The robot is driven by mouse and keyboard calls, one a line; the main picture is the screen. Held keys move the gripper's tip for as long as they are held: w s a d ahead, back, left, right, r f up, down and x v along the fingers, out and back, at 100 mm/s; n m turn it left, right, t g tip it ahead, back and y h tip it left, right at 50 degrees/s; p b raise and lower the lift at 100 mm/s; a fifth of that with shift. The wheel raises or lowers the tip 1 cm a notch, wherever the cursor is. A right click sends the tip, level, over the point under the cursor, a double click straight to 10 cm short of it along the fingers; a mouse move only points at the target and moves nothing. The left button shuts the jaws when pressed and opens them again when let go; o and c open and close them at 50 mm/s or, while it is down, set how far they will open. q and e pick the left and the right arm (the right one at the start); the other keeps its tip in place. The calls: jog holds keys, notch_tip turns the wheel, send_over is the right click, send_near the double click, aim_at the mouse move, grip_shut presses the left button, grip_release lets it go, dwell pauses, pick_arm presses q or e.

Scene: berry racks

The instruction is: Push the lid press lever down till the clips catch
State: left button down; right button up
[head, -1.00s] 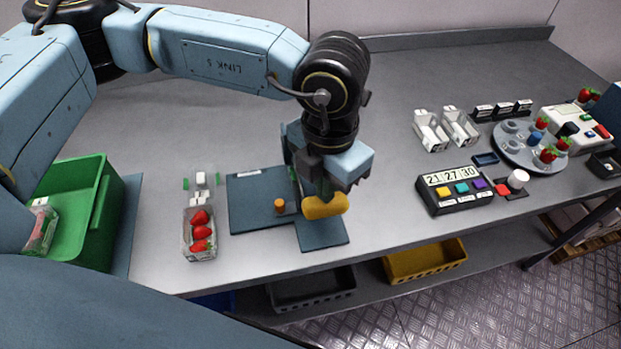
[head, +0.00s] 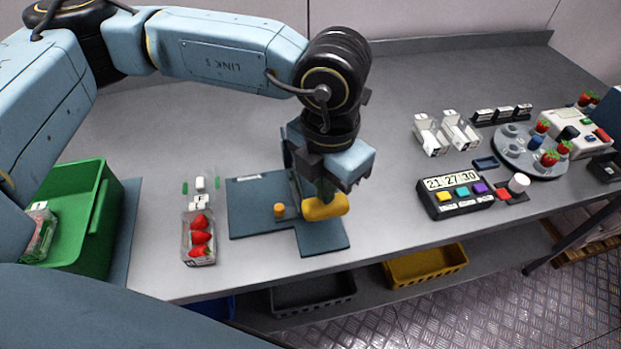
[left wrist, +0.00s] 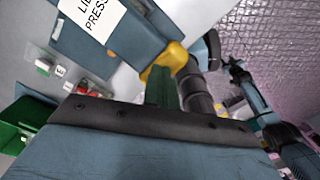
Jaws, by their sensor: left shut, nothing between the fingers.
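The lid press has a blue-grey base plate (head: 255,222) on the bench and a yellow lever handle (head: 322,208). Its white label (left wrist: 92,14) shows in the left wrist view, where the yellow handle (left wrist: 170,62) also appears. My left gripper (head: 326,190) is shut and empty, pointing down with its fingertips at the handle, seemingly touching it. The gripper hides part of the lever, so its height is hard to judge. An orange knob (head: 279,210) stands on the plate. A clear punnet of strawberries (head: 199,240) sits left of the press. The clips cannot be made out.
A green crate (head: 100,215) stands at the left. A button box with a number display (head: 455,193), two empty punnets (head: 446,132) and a round grey turntable (head: 520,165) are to the right. Yellow (head: 428,266) and dark bins (head: 312,293) sit below the bench edge.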

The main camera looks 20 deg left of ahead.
pick_arm(q)
notch_tip(320, 180, up, 2)
jog(key=shift+r+p, duration=0.2)
jog(key=shift+p, duration=0.15)
jog(key=shift+r+p, duration=0.5)
jog(key=shift+r, duration=0.85)
jog(key=shift+r+p, duration=0.35)
jog(key=shift+r, duration=0.75)
pick_arm(e)
notch_tip(320, 180, up, 3)
jog(key=shift+f, duration=0.1)
